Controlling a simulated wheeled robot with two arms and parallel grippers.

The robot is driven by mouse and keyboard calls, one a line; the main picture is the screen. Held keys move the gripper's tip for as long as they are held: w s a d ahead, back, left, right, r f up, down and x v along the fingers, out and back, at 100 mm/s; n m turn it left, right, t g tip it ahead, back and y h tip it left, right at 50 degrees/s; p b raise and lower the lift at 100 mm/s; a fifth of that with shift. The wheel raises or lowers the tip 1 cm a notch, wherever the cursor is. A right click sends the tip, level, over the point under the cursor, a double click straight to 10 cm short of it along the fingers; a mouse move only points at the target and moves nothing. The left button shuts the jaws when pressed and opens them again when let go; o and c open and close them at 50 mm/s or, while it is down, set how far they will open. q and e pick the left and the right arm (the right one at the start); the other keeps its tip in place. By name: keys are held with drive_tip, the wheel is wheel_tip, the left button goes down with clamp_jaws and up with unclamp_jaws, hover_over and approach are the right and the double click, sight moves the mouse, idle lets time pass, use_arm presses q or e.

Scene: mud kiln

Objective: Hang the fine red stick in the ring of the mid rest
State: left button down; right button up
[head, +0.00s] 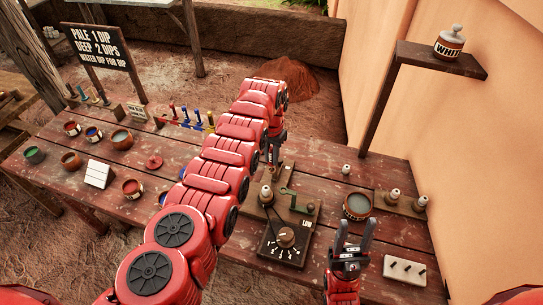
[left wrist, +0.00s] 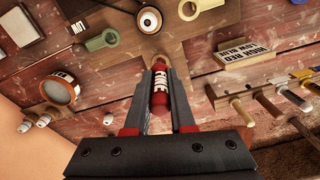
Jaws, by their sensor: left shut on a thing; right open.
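I cannot tell which ring is the mid rest's. My right gripper (head: 354,240) is open and empty.
A dial box (head: 286,240) and a glaze jar (head: 357,206) stand near my right gripper. A rack of coloured sticks (head: 190,120) stands at the back left. Pots (head: 121,139) and a white block (head: 97,174) are on the left. A wall shelf (head: 430,60) juts out at right.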

use_arm(q)
drive_tip(key=shift+f+b, duration=0.7)
drive_tip(key=shift+b, duration=0.1)
drive_tip(key=shift+f, duration=0.1)
drive_tip(key=shift+f+b, duration=0.3)
drive_tip(key=shift+b, duration=0.1)
drive_tip(key=shift+f, duration=0.1)
idle(0.3)
drive_tip(key=shift+f+b, duration=0.3)
drive_tip(key=shift+b, duration=0.15)
drive_tip(key=c, duration=0.7)
unclamp_jaws()
